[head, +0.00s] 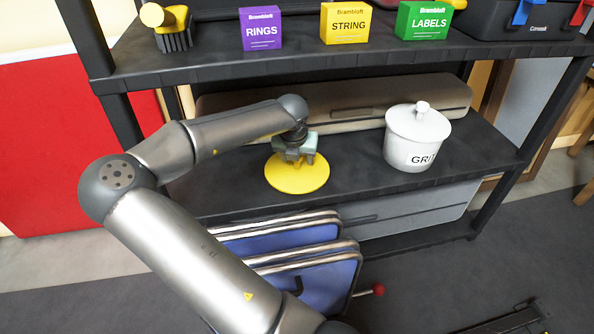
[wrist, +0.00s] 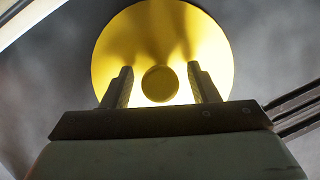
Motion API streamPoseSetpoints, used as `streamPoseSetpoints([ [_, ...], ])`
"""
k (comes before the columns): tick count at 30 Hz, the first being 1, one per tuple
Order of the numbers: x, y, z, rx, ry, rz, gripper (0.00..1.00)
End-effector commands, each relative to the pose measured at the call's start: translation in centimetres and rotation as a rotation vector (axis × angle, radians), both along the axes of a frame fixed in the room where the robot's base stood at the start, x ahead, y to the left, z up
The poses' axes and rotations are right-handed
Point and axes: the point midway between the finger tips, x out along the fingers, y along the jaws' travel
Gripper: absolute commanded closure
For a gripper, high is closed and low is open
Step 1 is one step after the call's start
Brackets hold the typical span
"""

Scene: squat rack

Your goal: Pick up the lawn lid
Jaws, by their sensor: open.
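The lid I take for the lawn lid is a round yellow disc (head: 297,178) lying on the middle shelf; no label on it is readable. In the wrist view the yellow lid (wrist: 160,30) shows a small round knob (wrist: 160,84) near its middle. My gripper (head: 295,160) is over the lid in the head view and hides part of it, including the knob. In the wrist view my gripper (wrist: 162,88) is open, with one finger on each side of the knob and visible gaps to both. I cannot tell the height of the fingertips against the knob.
A white lidded pot marked GRI (head: 415,140) stands to the right on the same shelf. A long grey case (head: 350,108) lies behind. Boxes marked RINGS (head: 260,28), STRING (head: 345,22) and LABELS (head: 424,20) stand on the shelf above (head: 230,62), which overhangs my arm.

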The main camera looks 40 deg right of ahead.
Motion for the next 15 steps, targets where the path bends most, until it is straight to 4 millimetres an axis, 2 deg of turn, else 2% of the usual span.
streamPoseSetpoints([
  [1, 0.0, 0.0, 0.04, 0.0, 0.0, 0.0, 0.46],
  [6, -0.02, 0.01, 0.05, 0.0, 0.0, 0.0, 0.93],
  [7, -0.03, 0.01, 0.04, 0.0, 0.0, 0.0, 0.96],
  [15, -0.02, 0.01, 0.13, 0.0, 0.0, 0.0, 0.96],
])
